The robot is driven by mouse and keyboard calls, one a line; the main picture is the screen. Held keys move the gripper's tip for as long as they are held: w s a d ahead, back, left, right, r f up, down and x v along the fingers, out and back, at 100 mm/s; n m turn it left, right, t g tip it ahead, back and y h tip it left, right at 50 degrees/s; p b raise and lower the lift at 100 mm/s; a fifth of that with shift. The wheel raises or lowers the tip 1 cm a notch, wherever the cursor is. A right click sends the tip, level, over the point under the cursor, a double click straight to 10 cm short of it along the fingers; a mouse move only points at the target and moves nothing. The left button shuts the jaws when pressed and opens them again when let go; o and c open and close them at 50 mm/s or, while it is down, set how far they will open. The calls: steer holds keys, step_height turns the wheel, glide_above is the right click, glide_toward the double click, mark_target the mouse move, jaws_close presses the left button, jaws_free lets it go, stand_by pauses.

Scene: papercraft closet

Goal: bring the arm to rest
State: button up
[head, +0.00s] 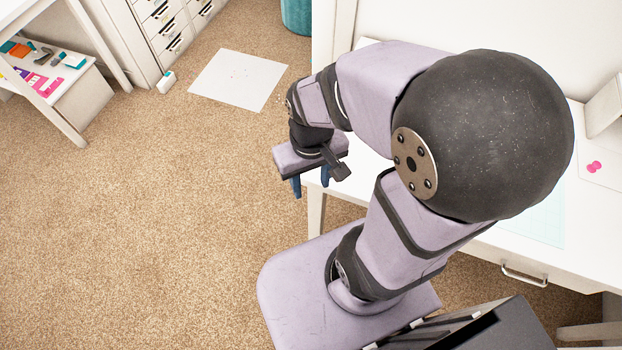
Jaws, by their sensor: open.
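My gripper (311,187) hangs at the end of my folded arm, pointing down, near the middle of the head view. Its two blue fingers are spread apart with nothing visible between them. It is over or just beside the left edge of the white desk (482,241), above the carpet side. My arm's large dark joint and lilac links cover much of the desk top behind it.
A white sheet (238,80) lies on the tan carpet (150,220). A drawer cabinet (168,28) and a shelf with coloured items (40,75) stand at upper left. A teal bin (297,15) is at the back. A pink pushpin (594,167) is at right. The carpet at left is clear.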

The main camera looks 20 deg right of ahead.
step_height(320, 180, up, 5)
steer(key=p, duration=0.5)
step_height(320, 180, down, 43)
steer(key=b, duration=4.3)
